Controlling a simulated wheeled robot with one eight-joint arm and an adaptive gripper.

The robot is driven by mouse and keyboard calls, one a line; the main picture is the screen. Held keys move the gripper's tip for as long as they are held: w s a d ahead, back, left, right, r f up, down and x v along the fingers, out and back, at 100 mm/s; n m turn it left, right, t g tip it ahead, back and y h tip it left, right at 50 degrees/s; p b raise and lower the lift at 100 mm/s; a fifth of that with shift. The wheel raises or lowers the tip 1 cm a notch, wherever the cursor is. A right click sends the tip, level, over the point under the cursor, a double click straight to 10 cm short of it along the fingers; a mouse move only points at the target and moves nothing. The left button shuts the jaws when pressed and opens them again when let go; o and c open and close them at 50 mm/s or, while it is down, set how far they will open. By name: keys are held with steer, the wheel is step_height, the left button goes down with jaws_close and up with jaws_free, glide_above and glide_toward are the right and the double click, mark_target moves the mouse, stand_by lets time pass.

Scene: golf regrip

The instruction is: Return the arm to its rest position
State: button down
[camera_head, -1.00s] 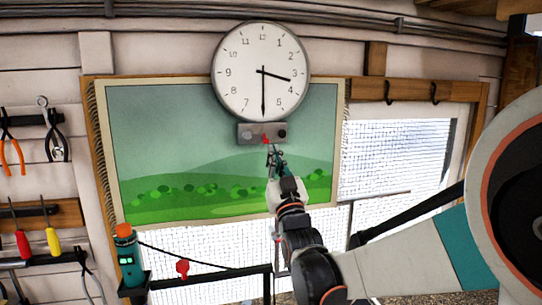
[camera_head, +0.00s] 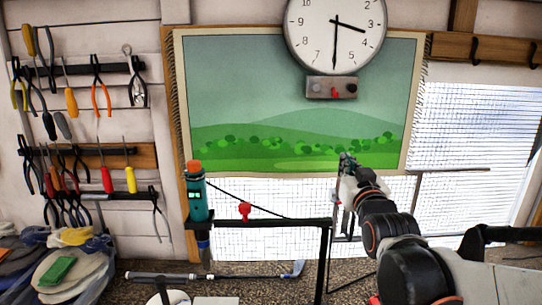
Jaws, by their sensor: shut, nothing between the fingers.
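My gripper (camera_head: 346,162) is at the right of the middle, raised in front of the lower edge of the green landscape picture (camera_head: 290,100). It is shut and holds nothing. My arm reaches up to it from the lower right corner. The gripper is below and a little right of the small grey box (camera_head: 331,89) under the clock, and apart from it.
A golf club (camera_head: 215,277) lies on the speckled bench. A black stand (camera_head: 270,225) holds a teal bottle (camera_head: 197,198) and a red clamp (camera_head: 244,210). The clock (camera_head: 335,32) hangs above. Pliers and screwdrivers hang at left, above a pile of gloves (camera_head: 70,265).

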steer(key=s+f+g+b, duration=0.9)
steer(key=s+f+g, duration=0.2)
steer(key=s+f, duration=1.6)
step_height(320, 180, down, 3)
steer(key=shift+g, duration=0.4)
